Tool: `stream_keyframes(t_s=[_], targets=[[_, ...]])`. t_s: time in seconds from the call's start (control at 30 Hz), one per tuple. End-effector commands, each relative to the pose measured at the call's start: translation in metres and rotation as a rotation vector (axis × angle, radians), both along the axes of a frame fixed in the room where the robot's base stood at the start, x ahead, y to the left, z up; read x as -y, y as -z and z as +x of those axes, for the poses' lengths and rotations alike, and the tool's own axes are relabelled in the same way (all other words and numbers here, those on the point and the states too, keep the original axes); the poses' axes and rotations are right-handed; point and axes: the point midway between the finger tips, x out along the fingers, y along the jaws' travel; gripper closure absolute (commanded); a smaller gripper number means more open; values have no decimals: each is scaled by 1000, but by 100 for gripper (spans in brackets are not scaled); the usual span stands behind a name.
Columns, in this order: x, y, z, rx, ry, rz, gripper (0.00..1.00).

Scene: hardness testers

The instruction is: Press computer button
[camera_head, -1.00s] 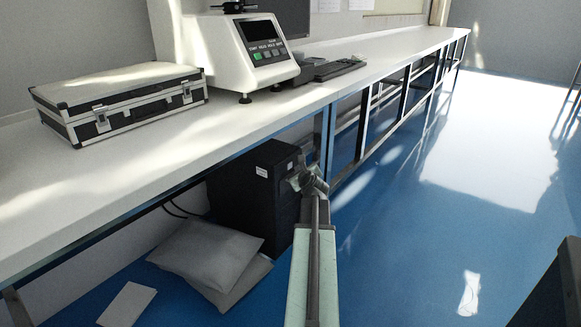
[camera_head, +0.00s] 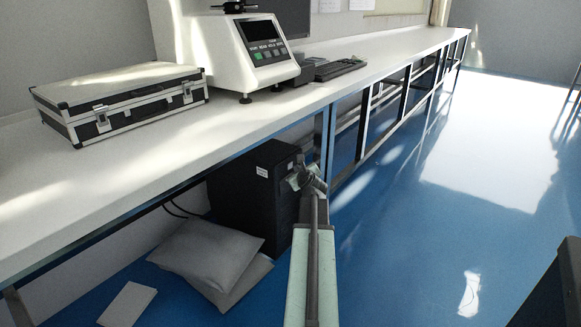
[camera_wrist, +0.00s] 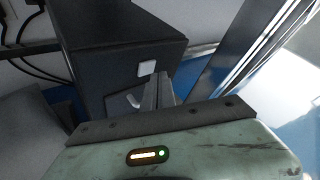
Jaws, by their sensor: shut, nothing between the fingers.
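The computer is a black tower (camera_head: 235,195) standing on the floor under the bench. In the head view my arm end overlaps the tower's right front edge.
The white bench top (camera_head: 120,165) overhangs the tower, with a metal leg (camera_head: 325,140) just right of it. Pale grey bags (camera_head: 210,255) lie on the floor to its left. A case (camera_head: 120,100) and a hardness tester (camera_head: 240,55) stand above.

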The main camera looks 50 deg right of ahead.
Motion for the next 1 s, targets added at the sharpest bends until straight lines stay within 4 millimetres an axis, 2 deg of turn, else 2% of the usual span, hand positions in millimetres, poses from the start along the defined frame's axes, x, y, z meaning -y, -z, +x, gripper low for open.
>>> stream_keyframes(t_s=[1.0], targets=[[1, 0, 10, -1, 1, 0, 100]])
